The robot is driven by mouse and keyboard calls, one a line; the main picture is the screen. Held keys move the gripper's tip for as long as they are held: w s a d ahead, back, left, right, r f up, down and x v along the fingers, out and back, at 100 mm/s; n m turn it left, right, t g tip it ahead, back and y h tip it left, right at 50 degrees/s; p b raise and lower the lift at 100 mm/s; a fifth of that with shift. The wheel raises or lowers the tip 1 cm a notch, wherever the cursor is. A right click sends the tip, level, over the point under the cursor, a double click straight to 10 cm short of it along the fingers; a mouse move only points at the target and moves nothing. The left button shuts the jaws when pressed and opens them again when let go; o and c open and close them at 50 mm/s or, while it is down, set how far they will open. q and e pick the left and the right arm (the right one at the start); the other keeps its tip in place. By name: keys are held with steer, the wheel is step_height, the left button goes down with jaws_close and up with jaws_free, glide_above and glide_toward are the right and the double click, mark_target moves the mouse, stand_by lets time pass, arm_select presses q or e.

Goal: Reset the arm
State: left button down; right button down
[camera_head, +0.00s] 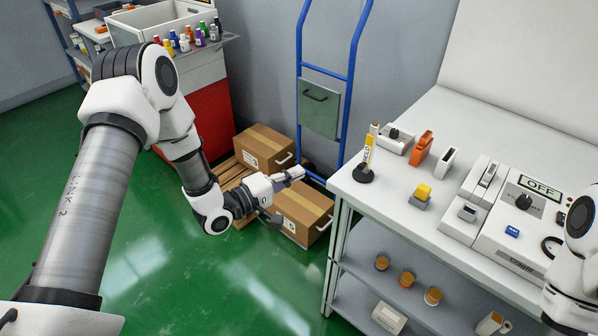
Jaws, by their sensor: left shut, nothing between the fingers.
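My left arm (95,195) comes in from the left and reaches out over the green floor. My left gripper (287,196) is beside the left edge of the white bench, in front of the cardboard boxes in this view. It is shut and nothing shows in it. My right arm (580,250) shows only in part at the right edge. My right gripper is out of view.
The white bench (410,190) carries a yellow upright marker (370,150), an orange holder (421,146), a yellow-topped block (422,194) and a control panel (520,225) with an OFF sign. Cardboard boxes (264,148) and a blue hand truck (353,70) stand behind. The left floor is clear.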

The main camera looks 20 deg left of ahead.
arm_select(q)
steer(key=s+d+f+m+g+y, duration=0.1)
steer(key=s+d+f+g+y, duration=0.15)
steer(key=s+f, duration=0.55)
steer(key=s+d+f+g+y, duration=0.2)
steer(key=s+f+g, duration=0.2)
steer(key=s+f, duration=0.5)
steer(key=s+a+f+m+g+y, duration=0.1)
steer(key=s+a+f+m+g, duration=0.1)
steer(key=s, duration=0.3)
steer(key=s+a+f+m+g+y, duration=0.2)
steer(key=s+m+g, duration=0.1)
steer(key=s, duration=0.3)
steer(key=s+a+f+m+g+y, duration=0.2)
steer(key=s+m+g, duration=0.1)
steer(key=s, duration=0.3)
steer(key=shift+a+f+m+g, duration=0.25)
steer(key=shift+f+m+g, duration=0.1)
steer(key=shift+m, duration=0.15)
steer(key=shift+s, duration=0.1)
